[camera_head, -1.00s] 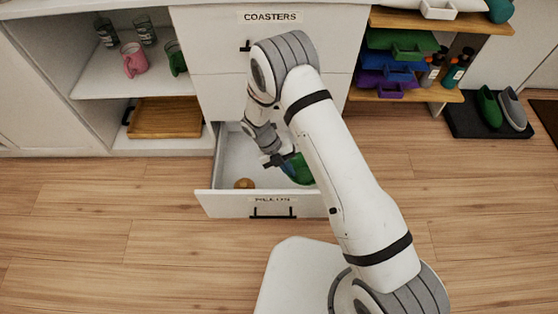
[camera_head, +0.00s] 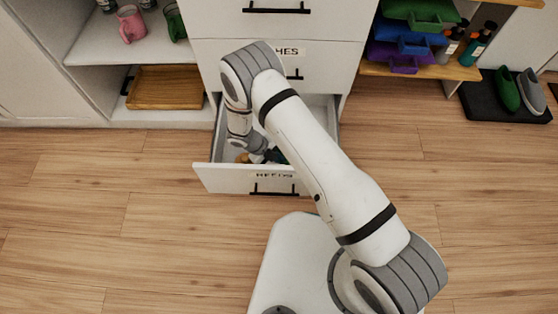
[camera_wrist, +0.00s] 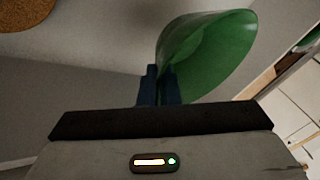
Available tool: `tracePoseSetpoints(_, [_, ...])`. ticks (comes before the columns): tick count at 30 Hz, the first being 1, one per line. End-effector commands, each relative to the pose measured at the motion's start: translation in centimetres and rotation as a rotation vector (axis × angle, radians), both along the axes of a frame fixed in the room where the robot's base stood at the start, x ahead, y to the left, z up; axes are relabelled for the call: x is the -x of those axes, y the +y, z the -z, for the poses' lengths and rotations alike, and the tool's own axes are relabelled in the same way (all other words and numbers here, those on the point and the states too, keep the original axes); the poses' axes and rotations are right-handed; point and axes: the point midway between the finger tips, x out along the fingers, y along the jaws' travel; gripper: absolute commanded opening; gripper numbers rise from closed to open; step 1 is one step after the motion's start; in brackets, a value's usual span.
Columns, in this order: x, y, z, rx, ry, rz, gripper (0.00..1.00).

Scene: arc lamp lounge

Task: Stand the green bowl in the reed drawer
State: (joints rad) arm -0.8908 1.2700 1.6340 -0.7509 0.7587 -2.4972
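The reed drawer (camera_head: 225,180) is the open bottom drawer, with its "REEDS" label and black handle on the front. My gripper (camera_head: 272,155) is down inside the drawer, partly covered by my arm. In the wrist view its dark blue fingers (camera_wrist: 159,86) are close together on the rim of the green bowl (camera_wrist: 208,52). The bowl looks tilted, its open side turned sideways. In the head view only a sliver of the bowl (camera_head: 282,157) shows beside the fingers. I cannot tell whether it touches the drawer floor.
A round brown cork-like thing (camera_head: 242,158) lies in the drawer's left part, also in the wrist view (camera_wrist: 25,12). Closed drawers rise above. A wooden tray (camera_head: 165,88) and a pink mug (camera_head: 131,24) stand on the left shelves. Shoes (camera_head: 507,90) are at right.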

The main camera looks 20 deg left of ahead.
Motion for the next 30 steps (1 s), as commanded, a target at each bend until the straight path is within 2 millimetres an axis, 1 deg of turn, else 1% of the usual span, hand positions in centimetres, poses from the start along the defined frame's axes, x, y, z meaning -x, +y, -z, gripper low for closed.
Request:
tracePoseSetpoints(1, [0.0,-0.1,1.2,0.001,0.0,0.0,0.0])
tracePoseSetpoints(3, [0.0,-0.1,1.8,0.002,0.001,0.001,0.0])
tracePoseSetpoints(10, [0.0,-0.1,1.6,0.0,0.0,0.002,0.0])
tracePoseSetpoints(22, [-0.1,-0.1,2.8,0.0,-0.001,0.005,0.0])
tracePoseSetpoints(25, [-0.1,-0.1,2.8,0.0,-0.001,0.005,0.0])
tracePoseSetpoints(27, [-0.1,-0.1,2.8,0.0,-0.001,0.005,0.07])
tracePoseSetpoints(30, [-0.1,-0.2,2.8,0.0,-0.001,0.005,0.15])
